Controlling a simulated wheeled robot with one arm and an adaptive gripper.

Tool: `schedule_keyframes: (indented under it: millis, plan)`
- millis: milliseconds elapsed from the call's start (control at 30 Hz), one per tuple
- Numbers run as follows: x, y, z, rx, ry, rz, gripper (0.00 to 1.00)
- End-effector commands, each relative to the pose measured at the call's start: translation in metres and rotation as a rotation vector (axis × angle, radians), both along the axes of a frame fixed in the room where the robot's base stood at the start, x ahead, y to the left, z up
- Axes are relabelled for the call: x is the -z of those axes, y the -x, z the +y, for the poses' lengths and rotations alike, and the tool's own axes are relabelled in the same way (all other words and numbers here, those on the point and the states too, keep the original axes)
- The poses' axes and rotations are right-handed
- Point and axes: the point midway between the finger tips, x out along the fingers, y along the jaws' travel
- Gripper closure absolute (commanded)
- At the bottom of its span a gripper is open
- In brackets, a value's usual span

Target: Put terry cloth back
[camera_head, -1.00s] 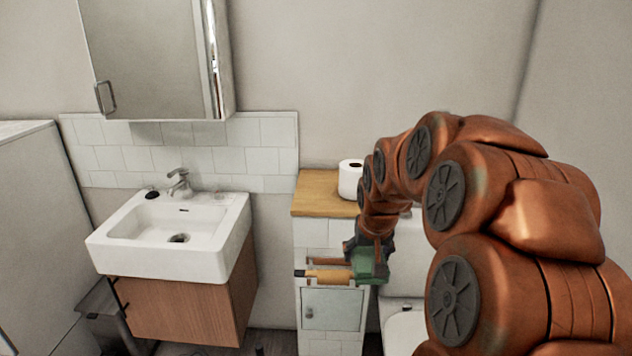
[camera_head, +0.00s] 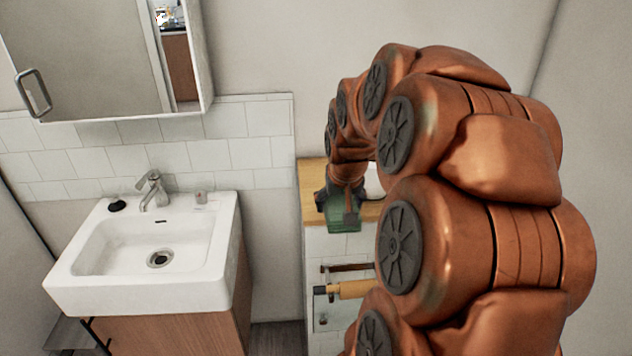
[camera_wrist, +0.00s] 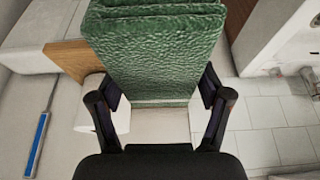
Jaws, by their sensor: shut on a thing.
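My gripper (camera_head: 340,192) is shut on the folded green terry cloth (camera_head: 343,218), held in front of the wooden-topped cabinet. In the wrist view the cloth (camera_wrist: 155,55) lies between my two fingers (camera_wrist: 160,98) and stretches away from them. Below it in the head view, a rack with a dark brown bar (camera_head: 347,267) and a light wooden bar (camera_head: 352,289) sticks out at the cabinet front. Nothing shows hanging on its visible part. My arm hides the rack's right end.
A white sink (camera_head: 100,285) with a tap (camera_head: 152,190) stands to the left. A paper roll (camera_head: 374,182), partly hidden by my arm, stands on the wooden top (camera_head: 311,190). A mirror cabinet (camera_head: 80,55) hangs above the sink. The floor (camera_head: 277,338) between sink and cabinet looks clear.

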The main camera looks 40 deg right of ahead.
Motion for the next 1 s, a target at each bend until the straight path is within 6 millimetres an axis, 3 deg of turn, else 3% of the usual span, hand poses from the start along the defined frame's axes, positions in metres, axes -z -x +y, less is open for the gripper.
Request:
schedule_keyframes:
  millis: [1000]
  plan:
    - [0.011,-0.106,-0.078,-0.001,-0.001,0.002,0.55]
